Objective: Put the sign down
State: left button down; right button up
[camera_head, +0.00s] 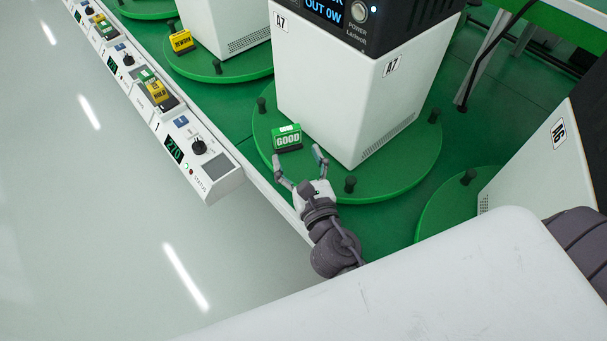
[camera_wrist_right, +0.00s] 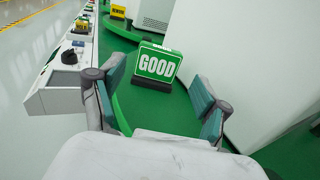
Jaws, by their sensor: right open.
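The green GOOD sign (camera_head: 287,137) stands upright on its dark base on the green turntable (camera_head: 390,180), in front of the white A7 unit (camera_head: 330,95). In the right wrist view the sign (camera_wrist_right: 158,66) faces me, a little beyond the fingertips. My right gripper (camera_head: 298,165) is open, with one finger to each side and a gap between them and the sign. The open fingers also show in the right wrist view (camera_wrist_right: 160,92), with nothing between them. My left gripper is not in view.
A control panel (camera_head: 190,150) with knobs and displays runs along the left edge of the line. Black pegs (camera_head: 350,184) stand on the turntable rim. A yellow REWORK sign (camera_head: 182,41) stands on the turntable behind. The A6 unit (camera_head: 540,150) is at the right.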

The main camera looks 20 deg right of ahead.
jog(key=s+b, duration=0.1)
jog(key=s, duration=0.2)
jog(key=shift+s+a+f, duration=0.1)
jog(key=shift+s, duration=0.6)
dwell(1.8)
